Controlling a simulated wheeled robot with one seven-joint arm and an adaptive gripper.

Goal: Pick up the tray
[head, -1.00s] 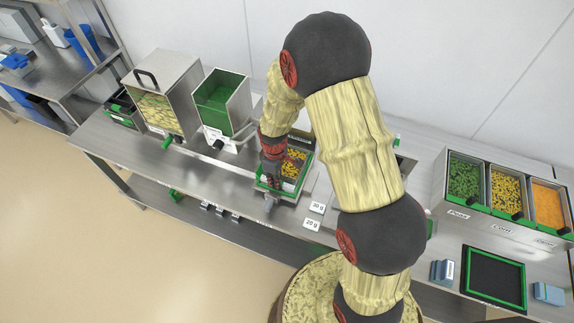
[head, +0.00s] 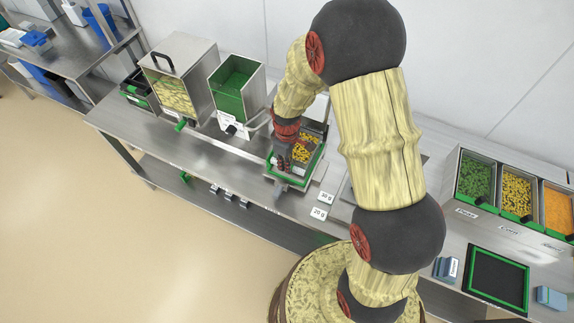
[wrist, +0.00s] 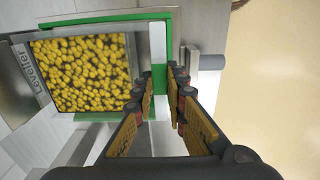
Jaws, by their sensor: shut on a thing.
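In the wrist view the tray (wrist: 120,17) is seen from above. A square metal frame marked "Leveler" (wrist: 38,75) surrounds yellow corn (wrist: 80,72) there. My gripper (head: 283,162) is at the tray's near left side.
A corn-coloured hopper (head: 182,82) and a green hopper (head: 236,88) stand left of the tray. Ingredient bins (head: 515,195) and a black, green-edged square (head: 497,279) are farther right.

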